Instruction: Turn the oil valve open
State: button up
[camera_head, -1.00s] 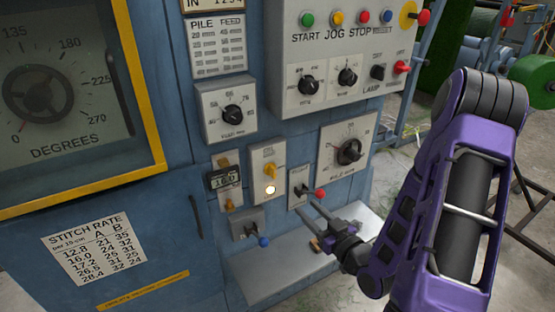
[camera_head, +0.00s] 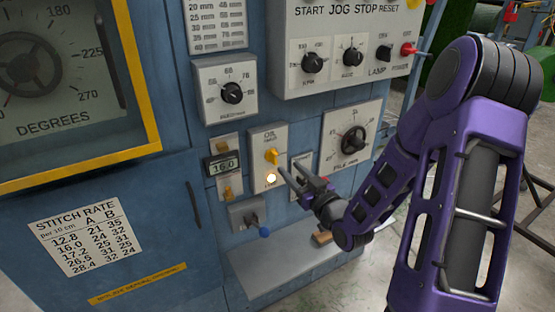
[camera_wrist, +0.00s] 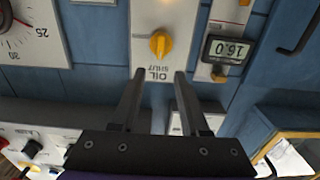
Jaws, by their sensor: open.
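The oil valve is a yellow knob (camera_head: 272,156) on a pale plate (camera_head: 262,140) on the blue cabinet, with a glowing lamp (camera_head: 271,178) below it. In the wrist view the knob (camera_wrist: 160,44) appears upside down, its grip roughly vertical, beside lettering reading OIL and SHUT. My gripper (camera_head: 288,164) is open and empty, just right of and in front of the plate. In the wrist view its fingertips (camera_wrist: 160,72) straddle the knob's line, apart from the knob. The lower-right part of the plate is close behind the fingers in the head view.
A digital display (camera_head: 223,166) sits left of the oil plate. A blue-tipped lever (camera_head: 264,231) is below it, and a pile dial (camera_head: 353,138) is to the right. A switch plate (camera_head: 302,168) is partly hidden behind my gripper. A grey ledge (camera_head: 270,272) juts out underneath.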

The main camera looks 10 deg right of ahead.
aim_at(276, 155)
jog(key=x, duration=0.8)
jog(key=shift+f, duration=0.1)
jog(key=shift+c, duration=0.2)
grip_shut()
